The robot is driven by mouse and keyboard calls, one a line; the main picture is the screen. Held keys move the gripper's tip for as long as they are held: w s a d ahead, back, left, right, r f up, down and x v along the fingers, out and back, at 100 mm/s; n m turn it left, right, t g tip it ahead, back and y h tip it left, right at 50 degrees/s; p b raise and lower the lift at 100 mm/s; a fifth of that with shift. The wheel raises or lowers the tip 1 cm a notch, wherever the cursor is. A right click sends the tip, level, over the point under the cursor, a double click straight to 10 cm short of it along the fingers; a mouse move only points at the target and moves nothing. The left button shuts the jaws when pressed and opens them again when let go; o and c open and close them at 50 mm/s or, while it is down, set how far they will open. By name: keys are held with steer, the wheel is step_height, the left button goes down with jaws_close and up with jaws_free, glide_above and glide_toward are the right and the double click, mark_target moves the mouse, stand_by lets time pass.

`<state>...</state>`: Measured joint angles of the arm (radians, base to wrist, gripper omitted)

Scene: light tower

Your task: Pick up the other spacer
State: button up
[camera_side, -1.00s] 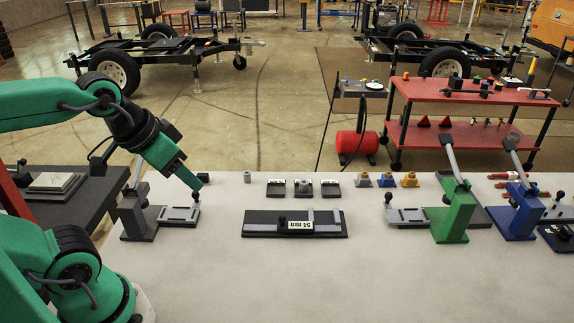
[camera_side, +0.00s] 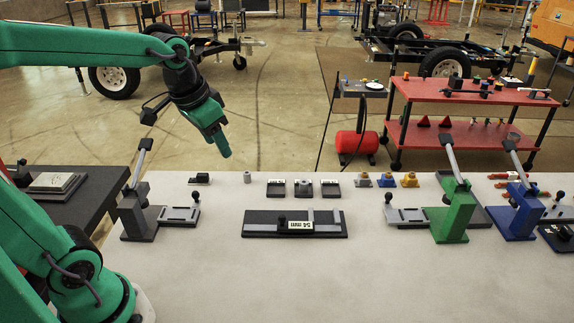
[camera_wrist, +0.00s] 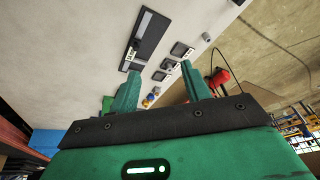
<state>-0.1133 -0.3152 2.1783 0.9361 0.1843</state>
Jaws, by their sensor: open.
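A small grey cylinder, which looks like a spacer (camera_side: 247,177), stands alone near the far edge of the table; it also shows in the wrist view (camera_wrist: 206,38). Another grey piece (camera_side: 303,186) sits on the middle one of three small black trays to its right. My gripper (camera_side: 223,152) is raised above the far side of the table, up and to the left of the lone cylinder. In the wrist view, its two green fingers (camera_wrist: 160,85) are spread apart with nothing between them.
A black gauge board (camera_side: 260,227) marked 54 mm lies mid-table. A lever fixture (camera_side: 140,215) stands at left, and green (camera_side: 455,215) and blue (camera_side: 522,218) ones at right. Small coloured parts (camera_side: 386,180) line the back. The front table is clear.

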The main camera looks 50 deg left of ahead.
steer(key=w+a+f+m+g, duration=0.1)
steer(key=w+a+f, duration=0.25)
steer(key=w, duration=0.25)
steer(key=w+a+f+g, duration=0.1)
steer(key=w+a+f, duration=0.25)
steer(key=w, duration=0.25)
steer(key=g, duration=0.2)
glide_above(247, 173)
steer(key=shift+m, duration=0.4)
steer(key=f, duration=1)
steer(key=shift+s+f, duration=0.1)
steer(key=shift+s, duration=0.1)
steer(key=shift+w+a+f, duration=0.15)
steer(key=shift+a+f, duration=0.1)
steer(key=shift+f, duration=1.5)
steer(key=shift+w+d+f, duration=0.1)
steer(key=shift+d+f, duration=0.05)
steer(key=shift+f, duration=2.45)
